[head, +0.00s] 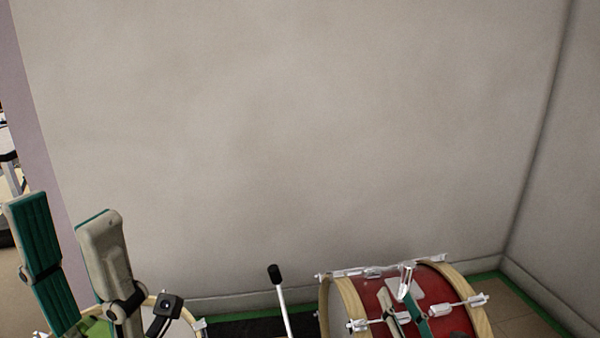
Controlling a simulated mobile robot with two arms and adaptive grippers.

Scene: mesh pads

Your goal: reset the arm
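My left gripper (60,208) stands upright at the lower left in the head view. Its two long fingers, with teal pads, are apart with nothing between them. My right gripper (396,294) is low at the right, in front of the red bass drum (455,321). It looks much smaller, and its two fingers show a gap. No held object shows in it. Whether it touches the drum is unclear. Most of both arms is out of view.
The drum has pale wooden hoops and metal fittings. A white rod with a black tip (275,273) rises left of it. A round white-rimmed drum (185,312) is partly hidden behind my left gripper. A bare grey wall (300,130) closes off the back.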

